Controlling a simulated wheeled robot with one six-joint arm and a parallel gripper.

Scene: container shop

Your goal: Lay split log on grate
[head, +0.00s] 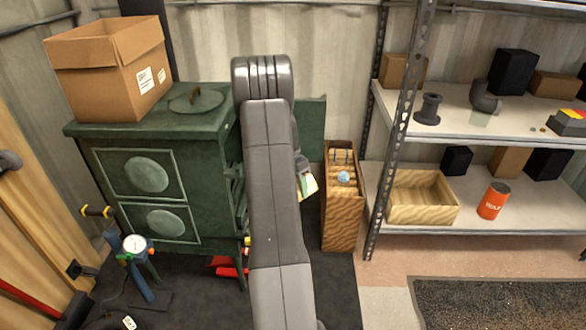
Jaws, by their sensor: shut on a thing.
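The green stove (160,190) stands at left centre, its two-panel side towards me. A flat green panel (313,120), which looks like its open door, shows right of my arm. The grate is not visible; my arm covers that side of the stove. Only a small dark part of my gripper (302,164) shows past the arm. Just below it is a pale piece (308,186), apparently the end of the split log, held shut in the gripper. Most of the log and the fingers are hidden.
A cardboard box (105,75) and a round lid (196,99) are on the stove top. A narrow wooden cabinet (341,215) stands right of my arm, beside a metal shelf (470,130). A gauge with a blue handle (135,255) stands front left. Red things (230,266) lie below the stove.

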